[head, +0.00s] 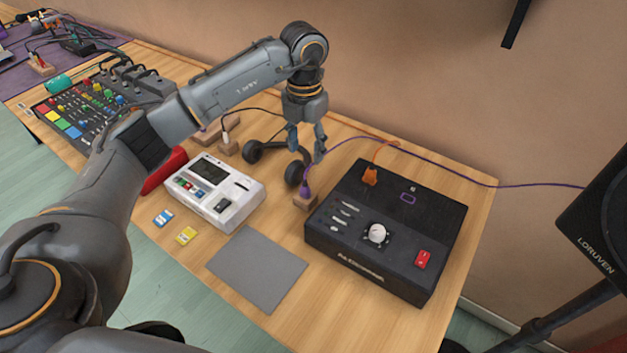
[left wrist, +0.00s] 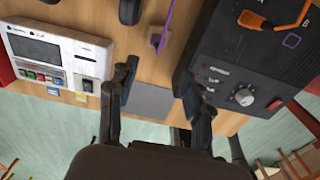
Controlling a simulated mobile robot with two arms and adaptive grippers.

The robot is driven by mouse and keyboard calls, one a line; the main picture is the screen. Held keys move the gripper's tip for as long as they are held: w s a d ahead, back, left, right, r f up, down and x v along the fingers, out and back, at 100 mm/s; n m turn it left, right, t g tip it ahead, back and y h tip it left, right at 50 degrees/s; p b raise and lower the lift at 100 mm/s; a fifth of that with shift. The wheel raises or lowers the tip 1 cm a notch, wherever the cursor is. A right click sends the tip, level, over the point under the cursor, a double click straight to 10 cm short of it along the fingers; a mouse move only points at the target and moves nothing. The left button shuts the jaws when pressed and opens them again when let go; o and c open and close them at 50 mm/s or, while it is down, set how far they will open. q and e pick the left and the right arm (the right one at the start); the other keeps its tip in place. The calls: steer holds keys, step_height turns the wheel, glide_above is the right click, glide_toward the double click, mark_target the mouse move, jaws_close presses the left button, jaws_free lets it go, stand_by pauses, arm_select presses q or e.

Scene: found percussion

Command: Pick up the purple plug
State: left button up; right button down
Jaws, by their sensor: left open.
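The purple plug (head: 305,189) stands upright in a small wooden block (head: 304,203), just left of the black box, with a purple cable running from it. In the left wrist view the purple plug (left wrist: 160,43) shows near the top, ahead of the fingers. My left gripper (head: 306,154) is open and empty, pointing down above and behind the plug and apart from it. Its spread fingers also show in the left wrist view (left wrist: 155,87). My right gripper is not in view.
A black box (head: 378,270) with an orange plug (head: 370,175) stands to the right of the purple plug. A white device (head: 236,198) stands to its left, and a grey mat (head: 257,269) lies in front. Dark headphones (head: 252,151) lie near the gripper. A speaker (head: 598,220) stands far right.

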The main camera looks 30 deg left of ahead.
mark_target(305, 185)
arm_select(q)
steer(key=f, duration=0.2)
steer(key=f+p, duration=0.1)
steer(key=f, duration=0.4)
steer(key=shift+s+f, duration=0.3)
steer(key=shift+f, duration=0.3)
steer(key=f+p, duration=0.1)
steer(key=f, duration=0.1)
steer(key=f+p, duration=0.1)
steer(key=f, duration=0.1)
steer(key=shift+w+a, duration=0.15)
steer(key=shift+a, duration=0.05)
steer(key=shift+w+f, duration=0.1)
steer(key=shift+f, duration=0.45)
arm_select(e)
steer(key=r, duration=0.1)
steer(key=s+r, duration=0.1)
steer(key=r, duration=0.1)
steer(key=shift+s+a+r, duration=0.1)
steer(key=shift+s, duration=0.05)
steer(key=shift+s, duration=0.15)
arm_select(q)
jaws_close()
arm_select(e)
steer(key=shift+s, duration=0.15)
